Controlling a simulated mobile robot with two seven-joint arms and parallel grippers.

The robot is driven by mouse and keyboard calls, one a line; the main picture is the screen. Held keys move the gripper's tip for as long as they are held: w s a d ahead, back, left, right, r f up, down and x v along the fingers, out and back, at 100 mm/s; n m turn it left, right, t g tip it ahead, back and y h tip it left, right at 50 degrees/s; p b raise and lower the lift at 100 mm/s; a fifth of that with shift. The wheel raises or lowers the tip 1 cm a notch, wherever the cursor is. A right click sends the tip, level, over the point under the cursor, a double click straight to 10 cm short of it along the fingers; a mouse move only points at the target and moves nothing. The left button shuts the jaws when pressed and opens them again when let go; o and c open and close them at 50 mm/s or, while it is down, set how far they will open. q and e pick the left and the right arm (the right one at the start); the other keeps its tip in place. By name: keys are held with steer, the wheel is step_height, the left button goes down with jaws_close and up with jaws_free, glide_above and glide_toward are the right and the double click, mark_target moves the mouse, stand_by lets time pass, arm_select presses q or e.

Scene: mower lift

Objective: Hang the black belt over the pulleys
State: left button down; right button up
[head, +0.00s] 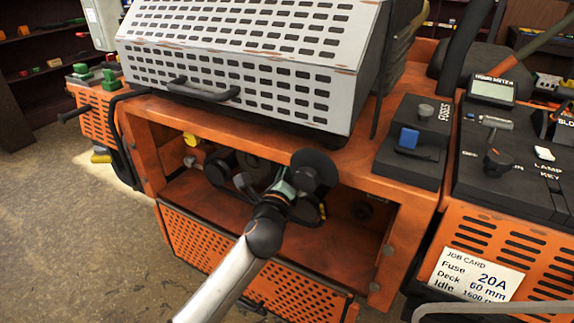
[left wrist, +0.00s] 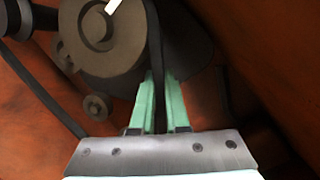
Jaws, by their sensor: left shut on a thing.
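My left gripper (head: 284,190) reaches into the open orange bay in the head view. In the left wrist view its pale green fingers (left wrist: 159,100) are shut on the black belt (left wrist: 153,40), which runs upward from them past the right side of a large grey-brown pulley (left wrist: 88,38). A dark round pulley (left wrist: 14,18) shows at the upper left, and a small grey wheel (left wrist: 96,107) lower down. Another black strand (left wrist: 40,90) slants down from the left. I cannot tell whether the belt is seated on any pulley. My right gripper is not in view.
The orange bay frame (head: 400,240) surrounds the arm, with a grey slotted cover (head: 240,50) raised above it. A black fuse box (head: 413,140) and a control panel with a job card (head: 477,273) stand at the right. Open floor lies at the left.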

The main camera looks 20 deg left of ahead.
arm_select(q)
steer(key=c, duration=0.8)
jaws_free()
steer(key=shift+c, duration=0.2)
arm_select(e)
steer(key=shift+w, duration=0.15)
arm_select(q)
steer(key=v, duration=1.2)
steer(key=shift+s, duration=0.3)
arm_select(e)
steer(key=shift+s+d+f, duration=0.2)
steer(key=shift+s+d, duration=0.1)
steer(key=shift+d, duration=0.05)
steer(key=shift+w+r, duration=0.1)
